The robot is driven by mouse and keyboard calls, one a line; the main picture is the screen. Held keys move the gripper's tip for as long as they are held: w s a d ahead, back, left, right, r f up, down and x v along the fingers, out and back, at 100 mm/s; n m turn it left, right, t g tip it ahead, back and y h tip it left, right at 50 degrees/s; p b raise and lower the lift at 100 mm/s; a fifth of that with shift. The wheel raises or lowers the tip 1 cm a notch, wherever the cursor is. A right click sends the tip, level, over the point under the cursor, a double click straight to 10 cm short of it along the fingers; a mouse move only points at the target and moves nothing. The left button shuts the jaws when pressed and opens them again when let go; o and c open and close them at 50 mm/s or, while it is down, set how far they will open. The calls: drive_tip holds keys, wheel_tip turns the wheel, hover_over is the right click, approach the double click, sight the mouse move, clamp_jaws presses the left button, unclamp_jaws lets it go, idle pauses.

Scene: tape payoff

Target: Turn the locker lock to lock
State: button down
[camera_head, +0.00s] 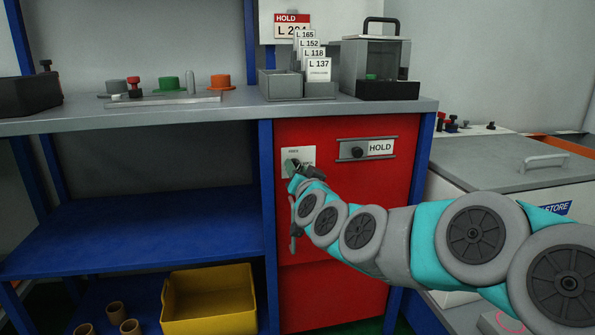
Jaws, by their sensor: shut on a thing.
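The locker (342,290) has a red front and stands under the right end of the grey bench top. A pale lock plate (308,153) with small print sits at the upper left of its front. My gripper (291,166) is at this plate, shut on the locker lock, which is mostly hidden behind the fingers. The lock's exact angle cannot be told. A slide with a black knob (358,152) and a HOLD label (381,147) is to the right of the plate.
My arm reaches in from the lower right across the locker front. A yellow bin (207,300) stands low at the left, near several brown cups (115,312). A card holder (296,84) and a clear case (376,62) stand on the bench. The blue shelf (130,235) is bare.

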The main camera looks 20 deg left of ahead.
drive_tip(key=m, duration=1.2)
drive_tip(key=shift+f+b, duration=0.15)
drive_tip(key=shift+b, duration=0.2)
drive_tip(key=shift+w+d+m, duration=0.1)
drive_tip(key=shift+m, duration=0.2)
drive_tip(key=c, duration=0.9)
unclamp_jaws()
drive_tip(key=shift+o, duration=0.2)
drive_tip(key=shift+d, duration=0.1)
drive_tip(key=v, duration=0.7)
drive_tip(key=shift+s, duration=0.35)
drive_tip(key=shift+d, duration=0.1)
